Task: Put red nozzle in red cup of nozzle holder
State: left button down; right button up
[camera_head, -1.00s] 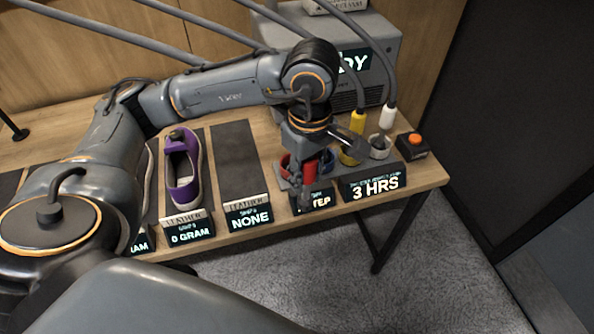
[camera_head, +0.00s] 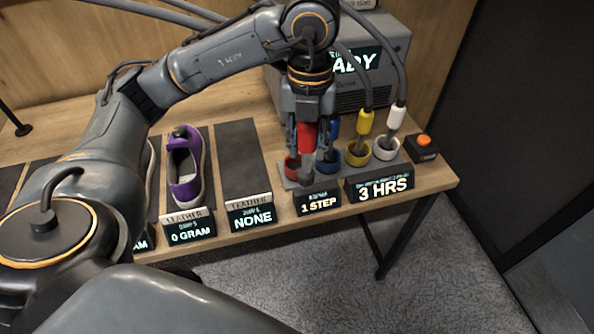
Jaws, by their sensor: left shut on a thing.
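My left gripper (camera_head: 308,152) points down over the left end of the nozzle holder (camera_head: 289,184), shut on the red nozzle (camera_head: 307,136). The red nozzle is roughly upright between the fingers, and its lower end is partly hidden by them. The red cup (camera_head: 291,168) shows just left of and behind the gripper, partly covered by a finger. The nozzle appears slightly right of the red cup's middle; I cannot tell whether it is inside the cup. My right gripper is out of view.
Right of the gripper, the blue cup (camera_head: 328,164) is beside a blue nozzle (camera_head: 334,129). A yellow nozzle (camera_head: 365,122) and white nozzle (camera_head: 396,118) stand in their cups. A red-button box (camera_head: 423,149) is at right. Label signs line the front; a purple sneaker (camera_head: 185,170) lies left.

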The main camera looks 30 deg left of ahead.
pick_arm(q)
jog(key=shift+w+a+n, duration=0.1)
jog(key=shift+w+n, duration=0.05)
jog(key=shift+n, duration=0.15)
jog(key=w+a+f+p, duration=0.4)
jog(key=w+a+f, duration=0.5)
jog(key=f, duration=0.4)
jog(key=shift+w, duration=0.6)
jog(key=shift+f, duration=0.1)
jog(key=c, duration=1)
grip_release()
